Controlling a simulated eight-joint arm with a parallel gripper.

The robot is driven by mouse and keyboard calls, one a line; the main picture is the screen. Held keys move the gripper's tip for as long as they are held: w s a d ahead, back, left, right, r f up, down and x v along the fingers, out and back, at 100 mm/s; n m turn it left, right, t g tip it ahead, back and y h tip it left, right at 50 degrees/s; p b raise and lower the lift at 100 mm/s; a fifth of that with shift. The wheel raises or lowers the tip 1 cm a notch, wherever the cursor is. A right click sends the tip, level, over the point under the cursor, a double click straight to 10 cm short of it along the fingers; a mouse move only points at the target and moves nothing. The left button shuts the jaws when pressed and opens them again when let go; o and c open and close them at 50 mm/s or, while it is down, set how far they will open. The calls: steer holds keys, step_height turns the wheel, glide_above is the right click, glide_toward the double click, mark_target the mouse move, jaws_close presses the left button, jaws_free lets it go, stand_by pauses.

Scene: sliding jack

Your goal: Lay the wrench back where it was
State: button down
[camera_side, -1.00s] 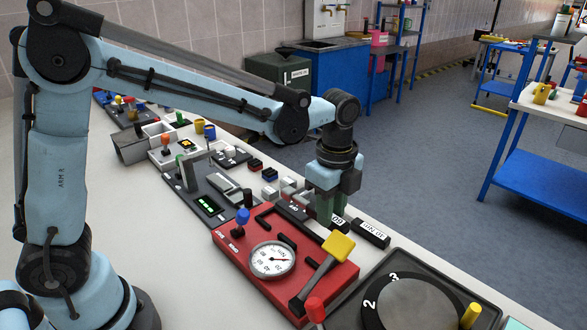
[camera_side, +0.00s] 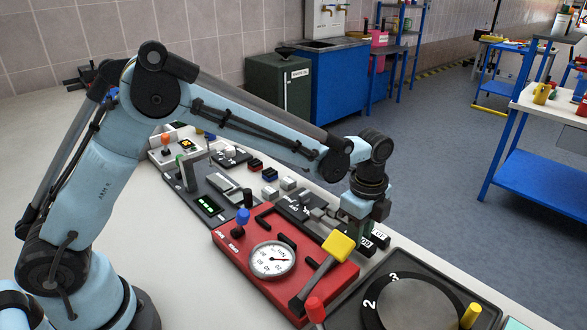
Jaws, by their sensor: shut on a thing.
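My gripper (camera_side: 368,220) points down over the dark labelled blocks behind the red box. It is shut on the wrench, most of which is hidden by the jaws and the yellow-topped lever. A grey bar (camera_side: 322,215) shows to the left of the jaws and may be part of the wrench. I cannot tell whether the wrench touches the surface below it. Black blocks with white labels (camera_side: 379,238) lie just below and right of the jaws.
The red box (camera_side: 228,254) carries a dial (camera_side: 272,260), a blue knob (camera_side: 242,216) and a yellow-topped lever (camera_side: 338,246) close in front of my gripper. A round numbered plate (camera_side: 415,305) stands at the front right. Small blocks and panels line the bench to the left.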

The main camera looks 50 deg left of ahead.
steer(key=shift+f, duration=0.85)
steer(key=shift+f, duration=0.1)
steer(key=c, duration=0.9)
jaws_free()
step_height(320, 180, up, 12)
steer(key=s+a+r+n+t, duration=0.3)
steer(key=s+a+r+n, duration=0.1)
steer(key=s+a+n, duration=0.35)
steer(key=s+a+f+n+t, duration=0.1)
steer(key=s+a+n, duration=0.1)
steer(key=s+n, duration=0.1)
steer(key=s+a+f+n+t, duration=0.1)
steer(key=s+a+n, duration=0.1)
steer(key=s+n, duration=0.1)
steer(key=s+a+f+n+t, duration=0.1)
steer(key=s+a+n+t, duration=0.1)
steer(key=a+n, duration=0.1)
steer(key=shift+s+f+n, duration=0.2)
steer(key=shift+s+n, duration=0.2)
steer(key=shift+n, duration=0.35)
